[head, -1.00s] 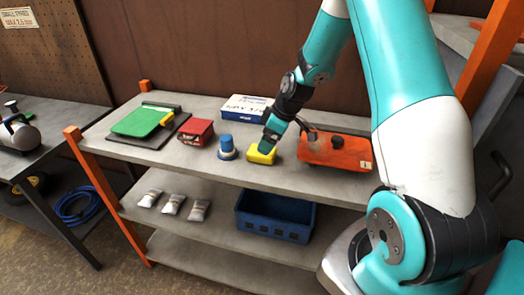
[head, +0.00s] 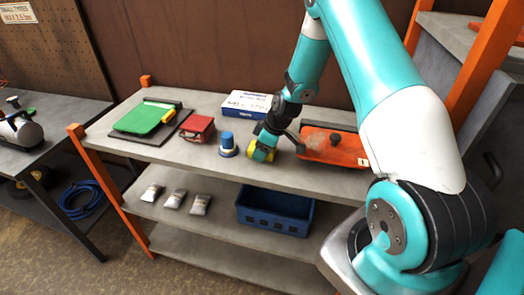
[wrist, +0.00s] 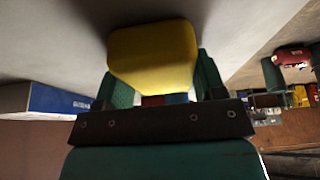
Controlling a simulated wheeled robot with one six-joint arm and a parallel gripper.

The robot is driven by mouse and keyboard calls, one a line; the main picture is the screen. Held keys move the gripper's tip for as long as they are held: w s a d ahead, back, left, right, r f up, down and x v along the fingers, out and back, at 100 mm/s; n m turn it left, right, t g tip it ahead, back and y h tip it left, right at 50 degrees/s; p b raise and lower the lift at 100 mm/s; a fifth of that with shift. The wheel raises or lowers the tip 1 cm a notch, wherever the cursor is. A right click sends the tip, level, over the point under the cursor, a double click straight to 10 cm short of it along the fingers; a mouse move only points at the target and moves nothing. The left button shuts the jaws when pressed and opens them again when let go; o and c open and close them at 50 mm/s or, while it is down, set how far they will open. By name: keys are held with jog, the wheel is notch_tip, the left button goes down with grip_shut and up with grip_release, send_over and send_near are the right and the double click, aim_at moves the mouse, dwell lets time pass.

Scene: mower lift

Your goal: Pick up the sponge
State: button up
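The yellow sponge (head: 265,156) is near the front edge of the top shelf, between the blue-capped cup and the orange-red machine part. My gripper (head: 261,147) is over it, with yellow showing on both sides of the teal fingers. In the wrist view the sponge (wrist: 152,55) fills the space between the green fingers of my gripper (wrist: 163,85), which appear to touch its sides. The gripper looks shut on the sponge. A dark shadow lies around it, and I cannot tell whether it is clear of the shelf.
On the top shelf (head: 320,182), the blue-capped cup (head: 227,145) stands close left and the orange-red part (head: 335,149) close right. A blue-white box (head: 246,104) is behind. A red box (head: 197,128) and green board (head: 145,118) are farther left. A blue crate (head: 275,211) sits below.

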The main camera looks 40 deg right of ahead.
jog(key=shift+c, duration=1.4)
jog(key=shift+r, duration=0.1)
notch_tip(320, 180, up, 20)
jog(key=b, duration=0.4)
jog(key=o, duration=0.3)
jog(key=shift+c, duration=1.2)
